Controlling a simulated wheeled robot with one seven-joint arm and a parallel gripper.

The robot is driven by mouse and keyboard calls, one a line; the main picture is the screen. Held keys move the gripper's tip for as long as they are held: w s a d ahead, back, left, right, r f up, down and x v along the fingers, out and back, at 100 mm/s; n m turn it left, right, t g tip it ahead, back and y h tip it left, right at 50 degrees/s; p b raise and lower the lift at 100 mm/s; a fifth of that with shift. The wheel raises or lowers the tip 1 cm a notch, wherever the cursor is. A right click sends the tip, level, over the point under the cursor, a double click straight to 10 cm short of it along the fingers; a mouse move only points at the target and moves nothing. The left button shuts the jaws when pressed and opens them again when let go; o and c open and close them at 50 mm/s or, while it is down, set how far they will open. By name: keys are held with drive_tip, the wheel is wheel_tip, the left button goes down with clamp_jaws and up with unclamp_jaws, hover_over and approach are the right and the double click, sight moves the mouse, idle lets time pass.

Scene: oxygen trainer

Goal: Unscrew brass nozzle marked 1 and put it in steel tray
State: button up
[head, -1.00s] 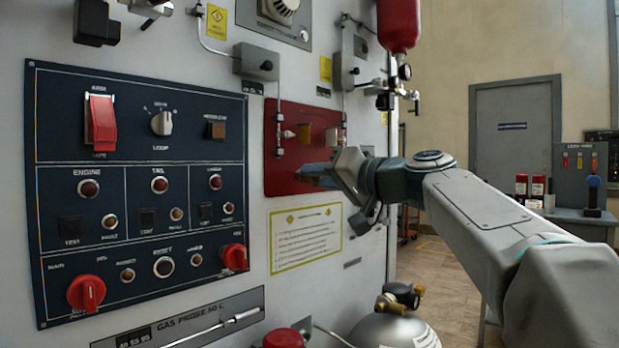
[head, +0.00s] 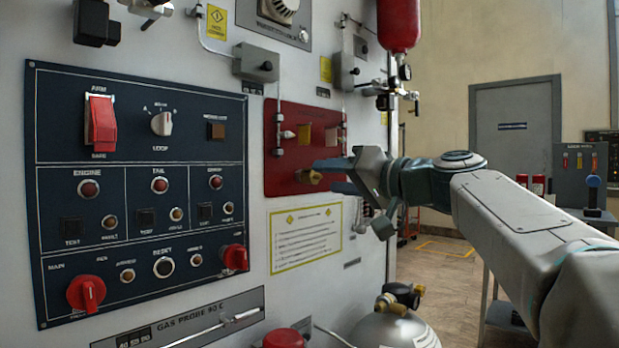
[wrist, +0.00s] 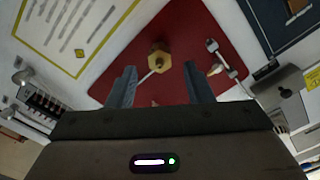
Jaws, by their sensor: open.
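A brass nozzle (head: 309,176) sticks out from the lower part of the red plate (head: 275,180) on the panel. In the wrist view the brass nozzle (wrist: 158,61) has a hexagonal outline and sits on the red plate (wrist: 185,28). Its mark cannot be read. My gripper (head: 327,175) is open and points at the plate. In the wrist view its two fingers (wrist: 160,72) stand apart, with the nozzle between and just beyond their tips. Nothing is held. I cannot make out a steel tray in either view.
A dark switch panel (head: 140,240) is left of the plate, and a yellow-bordered instruction sheet (head: 306,238) below it. Thin pipe fittings (head: 279,130) stand on the plate. A grey cylinder (head: 395,330) is below, and a red bottle (head: 398,22) above. Open floor lies right.

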drive_tip(key=shift+m+p, duration=0.8)
drive_tip(key=shift+m, duration=0.9)
drive_tip(key=m+p, duration=0.2)
drive_tip(key=m, duration=0.1)
drive_tip(key=m+p, duration=0.2)
drive_tip(key=m, duration=0.1)
drive_tip(key=shift+m, duration=0.4)
